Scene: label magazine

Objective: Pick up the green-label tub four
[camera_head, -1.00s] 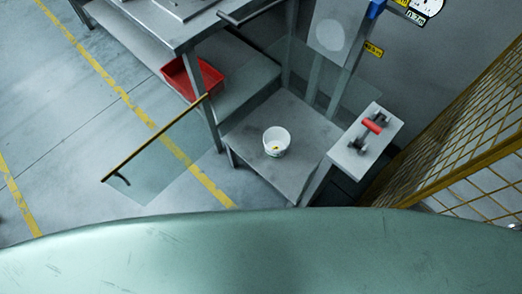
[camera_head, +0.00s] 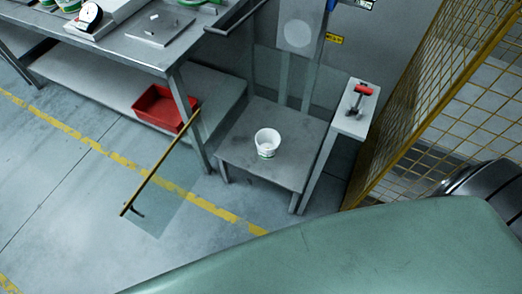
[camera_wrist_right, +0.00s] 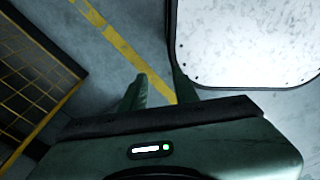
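A white open tub (camera_head: 267,140) with a green patch low on its side stands upright on a low grey table (camera_head: 240,158) in the head view. Whether it carries a number cannot be read. More white tubs with green labels (camera_head: 68,5) stand at the upper left on the workbench, cut off by the frame edge. My right gripper (camera_wrist_right: 160,90) shows in the right wrist view with its two fingers apart and nothing between them. No tub is in that view. My left gripper is not in view.
A red bin (camera_head: 163,108) sits on the bench's lower shelf. A narrow stand (camera_head: 352,112) with a red-handled tool is right of the low table. A yellow mesh fence (camera_head: 425,85) stands at the right. A yellow-edged clear panel (camera_head: 160,165) is at the front left.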

